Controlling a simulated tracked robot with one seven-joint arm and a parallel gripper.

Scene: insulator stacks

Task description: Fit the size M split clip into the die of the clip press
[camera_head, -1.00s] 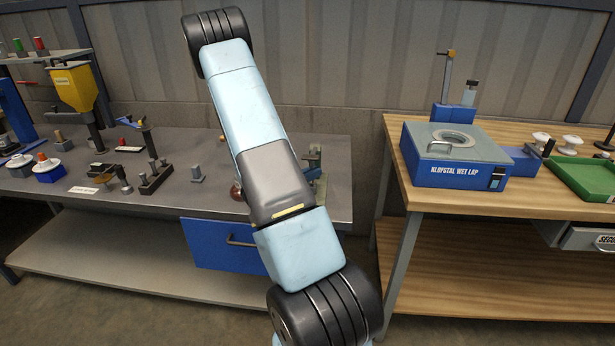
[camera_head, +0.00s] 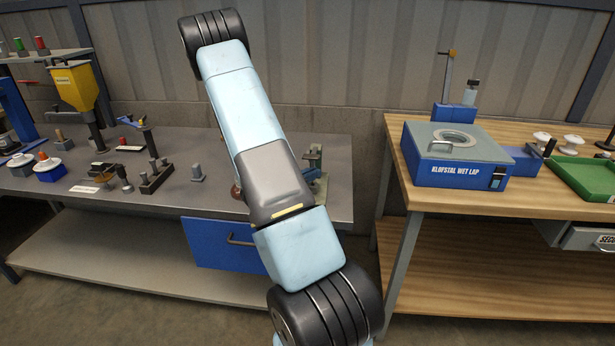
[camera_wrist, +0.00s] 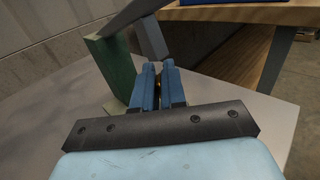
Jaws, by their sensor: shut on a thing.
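My gripper (camera_wrist: 158,72) shows in the wrist view with its two blue fingers close together. A small brownish-gold bit of the split clip (camera_wrist: 157,77) shows between the fingers; most of it is hidden, and its size cannot be read. A green upright (camera_wrist: 114,68) with a grey bar above it, apparently the clip press, stands just beyond and left of the fingertips. In the head view the press (camera_head: 314,160) is partly hidden behind my arm at the right end of the grey bench.
The grey bench (camera_head: 270,150) carries several small fixtures and a yellow hopper (camera_head: 74,87) on its left. A wooden bench (camera_head: 400,205) stands to the right with a blue wet lap machine (camera_head: 455,172) and a green tray (camera_head: 588,178). A gap separates the benches.

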